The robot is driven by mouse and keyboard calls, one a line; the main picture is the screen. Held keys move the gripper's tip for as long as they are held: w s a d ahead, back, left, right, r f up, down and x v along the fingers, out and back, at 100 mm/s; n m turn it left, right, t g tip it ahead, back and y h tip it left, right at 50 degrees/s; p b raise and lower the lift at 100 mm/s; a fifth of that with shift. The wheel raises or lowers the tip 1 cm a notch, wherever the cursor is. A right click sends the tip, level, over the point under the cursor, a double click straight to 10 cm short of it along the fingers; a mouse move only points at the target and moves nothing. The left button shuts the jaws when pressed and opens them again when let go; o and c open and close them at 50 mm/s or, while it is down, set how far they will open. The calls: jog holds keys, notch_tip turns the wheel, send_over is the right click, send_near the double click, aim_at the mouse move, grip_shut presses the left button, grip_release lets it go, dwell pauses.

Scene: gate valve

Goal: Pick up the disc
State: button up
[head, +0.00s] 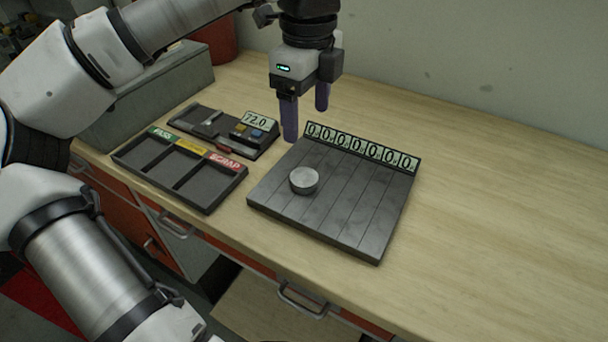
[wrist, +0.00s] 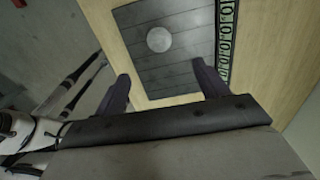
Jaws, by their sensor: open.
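The disc (head: 304,180) is a short round silver-grey piece lying flat on a dark grey grooved plate (head: 350,215), towards its left side. In the wrist view the disc (wrist: 159,39) shows as a pale circle on the plate (wrist: 190,72), ahead of the fingers and between their lines. My gripper (head: 306,118) is open and empty, with two purple-grey fingers pointing down. It hangs above the bench near the plate's far left corner, behind the disc and apart from it. In the wrist view both fingers of my gripper (wrist: 163,85) are spread wide.
A row of number labels (head: 362,146) stands along the plate's back edge. Left of the plate is a tray (head: 207,208) marked PASS and SCRAP, with a device reading 72.0 (head: 255,124) behind it. A grey box (head: 150,100) stands at the back left. The bench right side (head: 500,220) is clear.

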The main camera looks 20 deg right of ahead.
jog(key=p, duration=0.1)
send_over(305, 177)
notch_tip(305, 177, down, 8)
jog(key=shift+s+d+r, duration=0.1)
jog(key=shift+f+p, duration=1.3)
jog(key=shift+f, duration=1.45)
jog(key=c, duration=1.3)
jog(key=shift+r, duration=0.1)
